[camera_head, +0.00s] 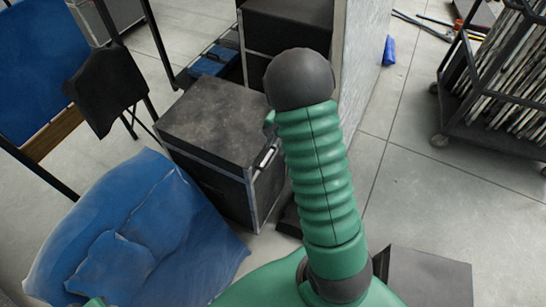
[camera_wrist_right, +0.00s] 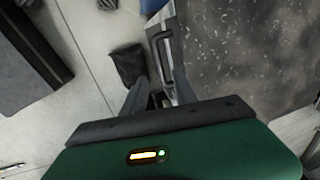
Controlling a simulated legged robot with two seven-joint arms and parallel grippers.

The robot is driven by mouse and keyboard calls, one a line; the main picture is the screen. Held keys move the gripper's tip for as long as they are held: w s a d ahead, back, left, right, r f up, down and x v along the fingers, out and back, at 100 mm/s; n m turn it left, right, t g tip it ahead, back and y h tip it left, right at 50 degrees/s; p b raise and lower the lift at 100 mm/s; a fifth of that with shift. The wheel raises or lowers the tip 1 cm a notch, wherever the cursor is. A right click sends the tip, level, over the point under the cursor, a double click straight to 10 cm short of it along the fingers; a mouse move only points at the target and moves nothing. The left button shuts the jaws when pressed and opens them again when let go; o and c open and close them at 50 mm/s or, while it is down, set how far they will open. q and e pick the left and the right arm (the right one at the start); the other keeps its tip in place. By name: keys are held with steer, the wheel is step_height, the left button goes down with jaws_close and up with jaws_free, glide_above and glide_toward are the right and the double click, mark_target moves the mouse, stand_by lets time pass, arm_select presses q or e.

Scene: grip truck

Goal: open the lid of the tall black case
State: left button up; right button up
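A black case (camera_head: 215,115) with metal edges stands on the floor left of my right arm. Its speckled top is flat and the lid looks closed. A handle (camera_head: 266,157) is on its right-hand side. In the wrist view the handle (camera_wrist_right: 163,56) and the case's speckled top (camera_wrist_right: 250,40) lie just beyond my right gripper (camera_wrist_right: 160,88). Its two fingers are apart, with the handle's near end close to the gap; I cannot tell whether they touch. In the head view my arm mostly hides this gripper. My left gripper is not in view.
A second black case (camera_head: 287,30) stands behind, beside a grey wall (camera_head: 365,50). A blue bag (camera_head: 140,235) lies front left. A dark sandbag (camera_head: 105,88) hangs at left. A wheeled cart (camera_head: 500,115) stands at right.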

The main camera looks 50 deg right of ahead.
mark_target(272, 158)
steer(key=f, duration=0.4)
steer(key=w+f, duration=0.1)
steer(key=f, duration=0.1)
steer(key=shift+w+a+f+b, duration=0.1)
steer(key=shift+a+f+b, duration=0.15)
steer(key=shift+b, duration=0.15)
steer(key=shift+c, duration=0.4)
jaws_close()
stand_by(0.5)
